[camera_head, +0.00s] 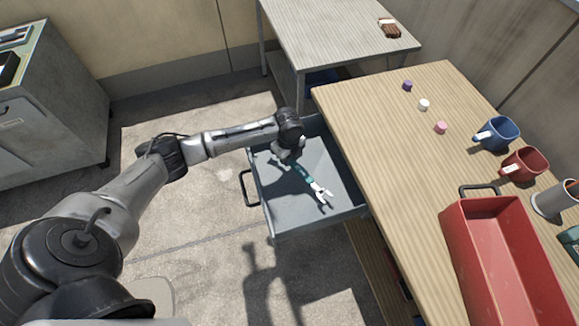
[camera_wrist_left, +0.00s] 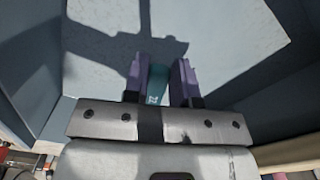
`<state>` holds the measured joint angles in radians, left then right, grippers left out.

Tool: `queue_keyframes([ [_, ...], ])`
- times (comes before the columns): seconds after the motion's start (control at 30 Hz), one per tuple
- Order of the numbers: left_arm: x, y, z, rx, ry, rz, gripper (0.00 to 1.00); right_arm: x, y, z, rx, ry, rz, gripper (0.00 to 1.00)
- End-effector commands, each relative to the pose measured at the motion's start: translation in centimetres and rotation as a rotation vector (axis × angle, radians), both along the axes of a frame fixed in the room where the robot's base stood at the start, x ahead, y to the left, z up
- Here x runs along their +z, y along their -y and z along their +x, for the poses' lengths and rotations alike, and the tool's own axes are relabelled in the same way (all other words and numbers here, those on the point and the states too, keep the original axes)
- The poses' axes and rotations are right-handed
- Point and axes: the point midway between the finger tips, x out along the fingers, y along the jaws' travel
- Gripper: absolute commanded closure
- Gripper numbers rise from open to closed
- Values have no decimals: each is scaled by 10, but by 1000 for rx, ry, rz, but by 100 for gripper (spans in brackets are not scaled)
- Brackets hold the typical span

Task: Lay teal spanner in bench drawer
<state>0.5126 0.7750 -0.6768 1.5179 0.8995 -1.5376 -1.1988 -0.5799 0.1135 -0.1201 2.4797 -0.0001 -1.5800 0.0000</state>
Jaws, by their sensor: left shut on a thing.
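The teal spanner (camera_head: 304,175) has a pale open-jaw end that points down and right in the head view. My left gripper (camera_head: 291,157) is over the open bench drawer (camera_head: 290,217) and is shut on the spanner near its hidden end. The left wrist view shows the teal handle (camera_wrist_left: 157,84) between the two purple fingers, with the drawer's floor beyond. The drawer is grey-blue, pulled out from the wooden bench, and looks empty otherwise. I cannot tell whether the spanner touches the drawer floor. My right gripper is not in view.
The wooden bench (camera_head: 400,140) stands right of the drawer. It carries a red toolbox (camera_head: 455,235), a blue mug (camera_head: 499,134), a red mug (camera_head: 526,164) and small coloured pieces. A grey table (camera_head: 335,35) stands behind and a cabinet (camera_head: 60,100) at far left. The drawer's front handle (camera_head: 246,188) sticks out left.

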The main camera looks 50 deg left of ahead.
Motion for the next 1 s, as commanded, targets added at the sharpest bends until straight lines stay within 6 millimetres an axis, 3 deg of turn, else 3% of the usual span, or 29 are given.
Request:
queue_keyframes([
  [0.4,-48,0,0,2,1,0,100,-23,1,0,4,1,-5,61],
  [0.87,-52,0,0,1,1,0,100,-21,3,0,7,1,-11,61],
  [0.9,-52,0,0,1,1,0,71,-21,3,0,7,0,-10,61],
  [1.0,-52,0,0,1,1,0,62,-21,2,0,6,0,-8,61],
])
